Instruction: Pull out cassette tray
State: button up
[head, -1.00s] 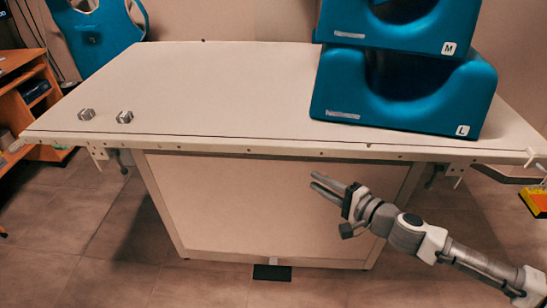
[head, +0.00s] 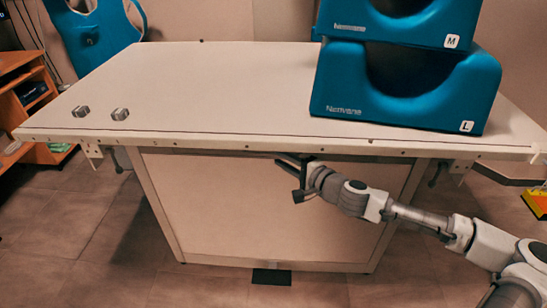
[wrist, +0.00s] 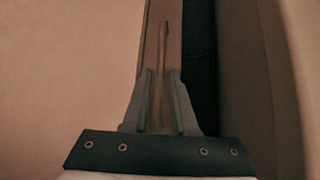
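The white-topped table (head: 215,90) stands in front of me with a pale front panel (head: 270,205) under its top. A dark gap runs below the front edge of the top. My gripper (head: 283,160) is at this gap, just under the edge, right of the middle. In the wrist view my gripper (wrist: 160,78) has its two fingers apart, with a brown strip (wrist: 152,50) between and beyond them. A thin upright line runs along this strip. I cannot tell whether the strip is the cassette tray, or whether the fingers touch it. No tray is clearly visible in the head view.
Two blue supports marked M (head: 400,25) and L (head: 340,85) are stacked on the right of the tabletop. Two small metal blocks (head: 81,111) (head: 120,114) lie at its left. A black pedal (head: 271,276) is on the floor in front. Open floor lies at left.

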aim_at(275, 155)
jog(key=shift+b+x, duration=0.35)
jog(key=shift+x, duration=1.6)
grip_shut()
